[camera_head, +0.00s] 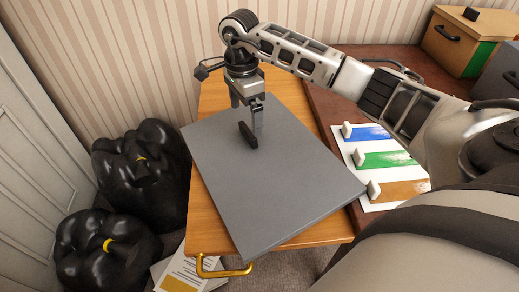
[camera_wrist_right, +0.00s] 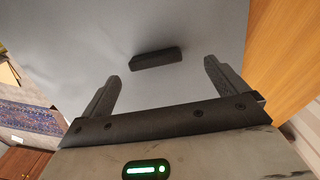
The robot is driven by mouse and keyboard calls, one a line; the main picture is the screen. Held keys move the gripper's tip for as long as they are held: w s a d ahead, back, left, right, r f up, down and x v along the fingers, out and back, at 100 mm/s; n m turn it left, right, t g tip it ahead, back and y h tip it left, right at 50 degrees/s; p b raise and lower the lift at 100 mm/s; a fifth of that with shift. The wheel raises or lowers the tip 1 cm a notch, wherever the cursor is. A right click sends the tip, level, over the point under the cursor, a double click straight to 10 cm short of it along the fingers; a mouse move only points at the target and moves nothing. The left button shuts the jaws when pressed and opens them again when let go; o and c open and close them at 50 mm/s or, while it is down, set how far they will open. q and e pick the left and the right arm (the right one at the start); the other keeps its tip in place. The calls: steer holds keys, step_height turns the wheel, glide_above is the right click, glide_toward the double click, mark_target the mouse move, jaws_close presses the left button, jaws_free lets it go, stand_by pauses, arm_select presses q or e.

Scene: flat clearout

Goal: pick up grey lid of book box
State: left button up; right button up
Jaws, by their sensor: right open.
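The grey lid (camera_head: 270,190) is a large flat panel lying at an angle on the wooden table (camera_head: 212,217), overhanging its front and right edges. A small black handle (camera_head: 248,135) stands on the lid; in the right wrist view the handle (camera_wrist_right: 156,58) lies ahead of the fingertips, roughly between their lines. My right gripper (camera_head: 250,103) points down above the lid, by the handle. In the right wrist view the gripper (camera_wrist_right: 163,72) is open with nothing between its fingers. My left gripper is not in view.
Black bags (camera_head: 140,170) stand on the floor at left. A paint-striped sheet (camera_head: 383,165) with white blocks lies on the darker surface at right. A box with a green side (camera_head: 466,42) stands at the back right. A brass handle (camera_head: 222,270) sticks out at the table's front.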

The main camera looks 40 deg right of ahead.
mark_target(248, 129)
steer(key=shift+s+f, duration=0.15)
steer(key=shift+f, duration=0.75)
steer(key=shift+s+f, duration=0.2)
steer(key=shift+f, duration=0.75)
steer(key=shift+s+f, duration=0.15)
steer(key=shift+f, duration=0.75)
steer(key=c, duration=1.2)
steer(key=shift+r, duration=0.1)
steer(key=shift+c, duration=1.1)
steer(key=shift+r, duration=0.1)
